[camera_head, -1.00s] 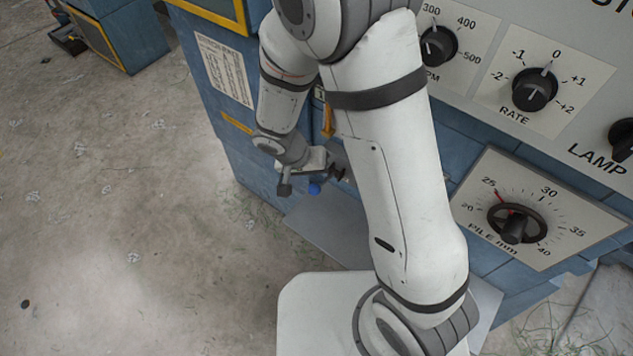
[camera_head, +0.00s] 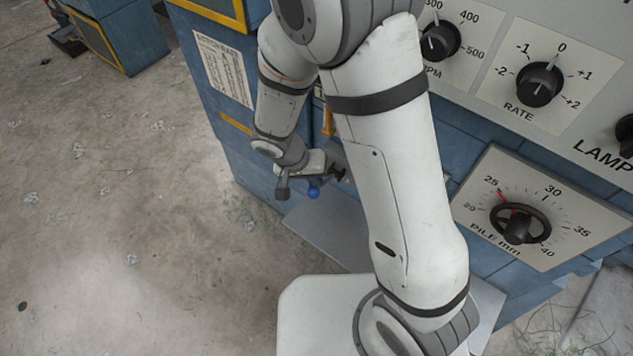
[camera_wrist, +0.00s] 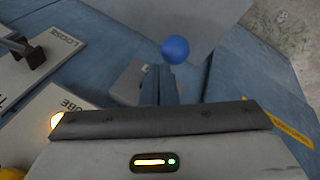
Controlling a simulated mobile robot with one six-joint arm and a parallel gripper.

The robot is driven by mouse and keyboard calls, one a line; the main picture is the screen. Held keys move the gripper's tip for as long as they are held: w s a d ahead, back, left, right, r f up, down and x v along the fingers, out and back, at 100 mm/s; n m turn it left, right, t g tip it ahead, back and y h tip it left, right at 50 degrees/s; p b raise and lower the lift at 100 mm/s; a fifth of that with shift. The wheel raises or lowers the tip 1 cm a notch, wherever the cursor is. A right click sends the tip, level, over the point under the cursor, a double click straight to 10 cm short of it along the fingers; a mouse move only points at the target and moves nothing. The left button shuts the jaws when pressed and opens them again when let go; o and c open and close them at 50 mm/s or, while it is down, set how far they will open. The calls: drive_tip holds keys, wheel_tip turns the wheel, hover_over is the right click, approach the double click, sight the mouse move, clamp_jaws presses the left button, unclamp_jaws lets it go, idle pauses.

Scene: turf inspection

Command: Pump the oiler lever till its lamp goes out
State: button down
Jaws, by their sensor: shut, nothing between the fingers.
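The oiler lever's blue ball knob (camera_head: 313,193) shows low on the blue machine's front, just below my wrist. In the wrist view the knob (camera_wrist: 175,50) is just beyond the tips of my gripper (camera_wrist: 163,68), which is shut with nothing in it. I cannot tell whether the tips touch the lever; its arm is mostly hidden behind the fingers. A lamp (camera_wrist: 57,119) beside a plate ending in "UBE" (camera_wrist: 82,106) glows bright amber, partly covered by my gripper body. My arm hides the plate in the head view.
The PILE mm dial (camera_head: 517,228) and RATE knob (camera_head: 540,84) are on the panel to the right. A plate marked LOOSE (camera_wrist: 45,55) with a dark handle is left in the wrist view. A grey plate (camera_wrist: 190,20) lies beyond the knob. Open concrete floor (camera_head: 110,220) spreads left.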

sight(309, 193)
drive_tip(key=shift+s+a+f+b, duration=0.2)
drive_tip(key=shift+s+f+b, duration=0.05)
drive_tip(key=shift+f+b, duration=0.6)
drive_tip(key=shift+s+a+f+b, duration=0.25)
drive_tip(key=shift+f+b, duration=0.35)
drive_tip(key=shift+b, duration=0.3)
drive_tip(key=shift+s+a+f+b, duration=0.15)
drive_tip(key=shift+s+f+b, duration=0.15)
drive_tip(key=shift+f+b, duration=0.55)
idle(1.9)
drive_tip(key=shift+r, duration=0.25)
idle(0.3)
drive_tip(key=shift+w+d+r+p, duration=0.3)
drive_tip(key=shift+w+r+p, duration=0.25)
drive_tip(key=shift+r, duration=0.55)
drive_tip(key=shift+w+d+r+p, duration=0.35)
drive_tip(key=shift+r+p, duration=0.3)
drive_tip(key=shift+r, duration=0.45)
drive_tip(key=shift+w+d+r+p, duration=0.35)
drive_tip(key=shift+r+p, duration=0.25)
drive_tip(key=shift+r, duration=0.5)
drive_tip(key=shift+w+d+r+p, duration=0.2)
drive_tip(key=shift+w+r+p, duration=0.15)
drive_tip(key=shift+r, duration=0.4)
drive_tip(key=shift+w+d+r+p, duration=0.25)
drive_tip(key=shift+r+p, duration=0.25)
drive_tip(key=shift+r, duration=0.25)
drive_tip(key=shift+w+d+r+p, duration=0.25)
drive_tip(key=shift+r+p, duration=0.15)
drive_tip(key=shift+r, duration=0.35)
